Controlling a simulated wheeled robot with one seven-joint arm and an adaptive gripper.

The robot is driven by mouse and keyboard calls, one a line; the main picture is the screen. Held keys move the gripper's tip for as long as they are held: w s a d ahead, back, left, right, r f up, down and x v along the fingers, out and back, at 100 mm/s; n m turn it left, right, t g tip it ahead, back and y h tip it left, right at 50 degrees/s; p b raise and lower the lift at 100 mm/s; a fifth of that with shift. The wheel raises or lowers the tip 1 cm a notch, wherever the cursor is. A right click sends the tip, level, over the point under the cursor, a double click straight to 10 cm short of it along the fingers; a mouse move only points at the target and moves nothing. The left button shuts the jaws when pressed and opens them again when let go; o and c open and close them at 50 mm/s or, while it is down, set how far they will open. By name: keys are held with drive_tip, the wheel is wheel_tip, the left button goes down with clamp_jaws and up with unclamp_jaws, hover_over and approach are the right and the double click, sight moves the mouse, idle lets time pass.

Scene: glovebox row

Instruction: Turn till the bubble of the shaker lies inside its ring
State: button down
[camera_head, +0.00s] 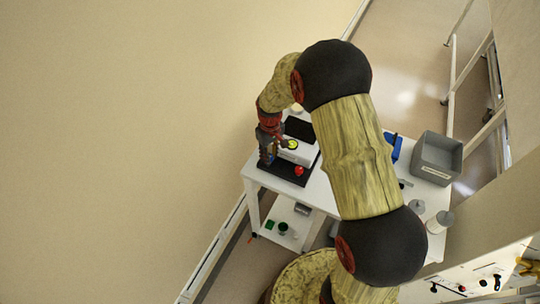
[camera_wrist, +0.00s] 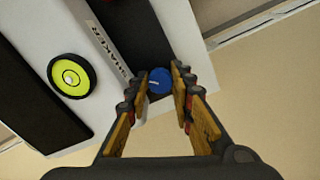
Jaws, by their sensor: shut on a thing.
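The shaker (camera_wrist: 112,42) is a white device with a dark top and its name on the side. In the wrist view its round yellow-green level (camera_wrist: 82,68) has a black rim. A small pale bubble (camera_wrist: 69,77) lies near the middle of the level; the ring is too small to tell whether the bubble is wholly inside it. My gripper (camera_wrist: 168,84) is shut on a blue knob (camera_wrist: 160,82) at the shaker's corner. In the head view the shaker (camera_head: 297,154) stands on a white table, with my gripper (camera_head: 267,157) at its left side.
A red knob (camera_head: 299,171) sits at the shaker's front. On the white table (camera_head: 318,190) a grey bin (camera_head: 437,158), a blue item (camera_head: 394,146) and a white-grey container (camera_head: 440,221) stand to the right. My arm hides the table's middle.

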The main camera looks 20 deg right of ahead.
drive_tip(key=c, duration=1.5)
unclamp_jaws()
drive_tip(key=shift+c, duration=0.2)
drive_tip(key=shift+a+r, duration=0.1)
drive_tip(key=shift+r, duration=3.9)
